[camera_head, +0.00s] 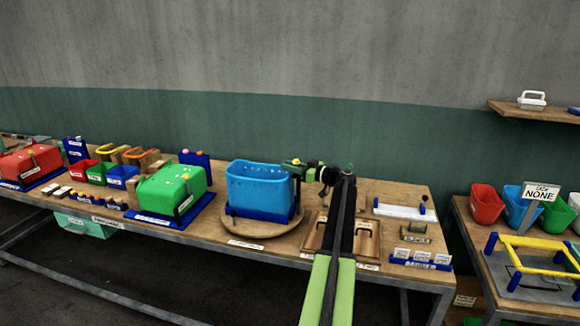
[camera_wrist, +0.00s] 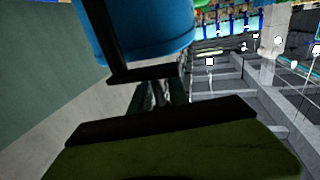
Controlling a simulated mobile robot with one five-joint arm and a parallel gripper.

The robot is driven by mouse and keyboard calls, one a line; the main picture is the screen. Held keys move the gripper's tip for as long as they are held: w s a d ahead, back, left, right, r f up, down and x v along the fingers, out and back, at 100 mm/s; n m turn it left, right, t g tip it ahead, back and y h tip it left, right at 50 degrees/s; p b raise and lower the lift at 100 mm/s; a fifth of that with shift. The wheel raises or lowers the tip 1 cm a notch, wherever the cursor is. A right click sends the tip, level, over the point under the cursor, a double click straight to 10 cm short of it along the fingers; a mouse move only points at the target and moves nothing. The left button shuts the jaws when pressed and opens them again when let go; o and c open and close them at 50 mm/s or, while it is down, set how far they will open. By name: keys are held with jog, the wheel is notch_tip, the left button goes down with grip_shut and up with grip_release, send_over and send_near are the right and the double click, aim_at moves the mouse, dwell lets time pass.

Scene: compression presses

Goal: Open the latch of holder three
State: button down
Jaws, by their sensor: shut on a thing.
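A blue holder (camera_head: 262,186) stands in a dark blue base on a round wooden turntable at the middle of the bench. Its wall also shows at the top of the wrist view (camera_wrist: 145,30). My gripper (camera_head: 296,166) is at the upper right rim of this holder, reached from the right. It is shut on a small part at the rim, which is dark and mostly hidden by the fingers (camera_wrist: 158,90). I cannot tell the latch's shape or position. A green holder (camera_head: 172,190) and a red holder (camera_head: 30,164) stand further left. I cannot read their numbers.
A wooden board (camera_head: 313,236) with slots lies right of the turntable, under my arm. A white tray (camera_head: 403,212) and small labelled blocks (camera_head: 421,257) are at the right end. A second table with a yellow frame (camera_head: 533,244) stands beyond a gap.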

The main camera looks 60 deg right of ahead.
jog(key=shift+a+r+n+y, duration=0.15)
jog(key=shift+n+y, duration=0.25)
jog(key=shift+y, duration=0.4)
jog(key=c, duration=1.6)
grip_release()
jog(key=shift+o, duration=0.4)
jog(key=shift+s+a+r, duration=0.1)
jog(key=shift+a, duration=0.05)
jog(key=shift+s, duration=0.15)
jog(key=s+d, duration=0.2)
jog(key=s, duration=1.5)
jog(key=shift+d, duration=0.35)
